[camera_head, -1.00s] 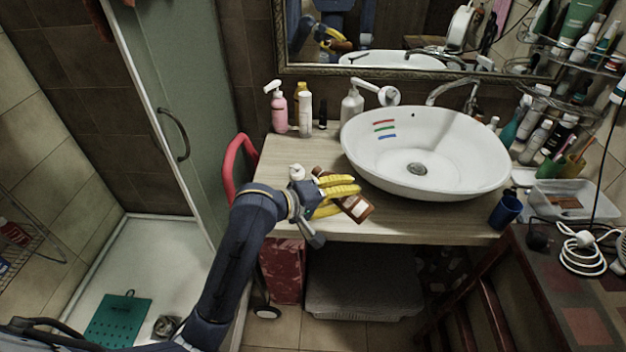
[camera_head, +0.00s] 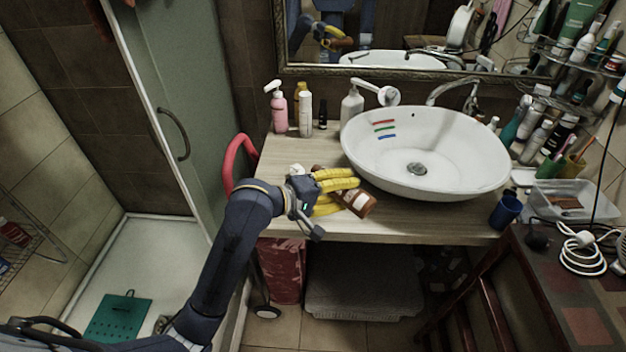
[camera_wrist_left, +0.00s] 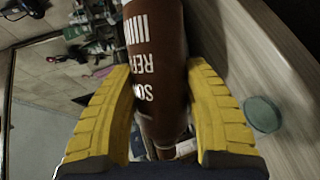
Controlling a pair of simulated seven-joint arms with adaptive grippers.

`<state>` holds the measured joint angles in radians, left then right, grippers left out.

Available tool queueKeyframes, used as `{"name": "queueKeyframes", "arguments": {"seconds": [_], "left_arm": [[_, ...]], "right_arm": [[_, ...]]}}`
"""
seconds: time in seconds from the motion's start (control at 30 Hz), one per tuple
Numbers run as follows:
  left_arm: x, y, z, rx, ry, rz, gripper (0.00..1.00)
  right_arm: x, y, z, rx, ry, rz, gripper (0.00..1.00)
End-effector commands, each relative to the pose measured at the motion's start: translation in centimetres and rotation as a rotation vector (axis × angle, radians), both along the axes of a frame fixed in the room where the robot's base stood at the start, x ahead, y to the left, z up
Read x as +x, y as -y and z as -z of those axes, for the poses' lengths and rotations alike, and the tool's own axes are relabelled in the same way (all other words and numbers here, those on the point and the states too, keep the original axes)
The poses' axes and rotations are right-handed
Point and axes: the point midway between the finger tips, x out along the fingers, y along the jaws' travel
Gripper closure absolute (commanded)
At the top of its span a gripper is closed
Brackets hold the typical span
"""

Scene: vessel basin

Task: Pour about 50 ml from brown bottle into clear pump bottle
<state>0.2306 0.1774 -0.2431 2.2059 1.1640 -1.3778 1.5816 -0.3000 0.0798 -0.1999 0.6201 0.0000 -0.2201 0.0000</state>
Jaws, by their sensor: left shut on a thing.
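My left gripper (camera_head: 338,192), with yellow ridged fingers, is shut on the brown bottle (camera_head: 362,204) over the front of the counter. The bottle is strongly tilted, its base to the lower right and its other end to the upper left. In the left wrist view the bottle (camera_wrist_left: 156,45) with white lettering runs between the two fingers (camera_wrist_left: 160,105). A white top (camera_head: 296,169) shows just behind the gripper; its body is hidden, so I cannot tell if it is the clear pump bottle. A pale pump bottle (camera_head: 352,104) stands left of the basin. My right gripper is out of view.
The white basin (camera_head: 455,185) is right of the gripper.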

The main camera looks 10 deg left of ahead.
Motion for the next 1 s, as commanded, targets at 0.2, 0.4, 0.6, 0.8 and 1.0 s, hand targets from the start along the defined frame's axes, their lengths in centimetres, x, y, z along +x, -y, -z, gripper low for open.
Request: {"name": "queueKeyframes", "arguments": {"seconds": [0.2, 0.4, 0.6, 0.8, 1.0], "left_arm": [[0.0, 0.0, -0.3, -0.027, -0.013, 0.000, 0.90], [0.0, 0.0, -0.6, -0.055, -0.029, 0.001, 0.90], [0.0, 0.0, -1.0, -0.088, -0.047, 0.001, 0.90], [0.0, -0.1, -1.4, -0.122, -0.066, 0.001, 0.90], [0.1, -0.1, -1.6, -0.144, -0.078, 0.001, 0.90]], "right_arm": [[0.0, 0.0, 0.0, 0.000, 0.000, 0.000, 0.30], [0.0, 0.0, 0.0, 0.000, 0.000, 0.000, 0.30], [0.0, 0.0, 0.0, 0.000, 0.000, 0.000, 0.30], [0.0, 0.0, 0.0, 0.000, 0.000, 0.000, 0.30], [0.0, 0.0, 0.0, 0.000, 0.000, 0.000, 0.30]]}}
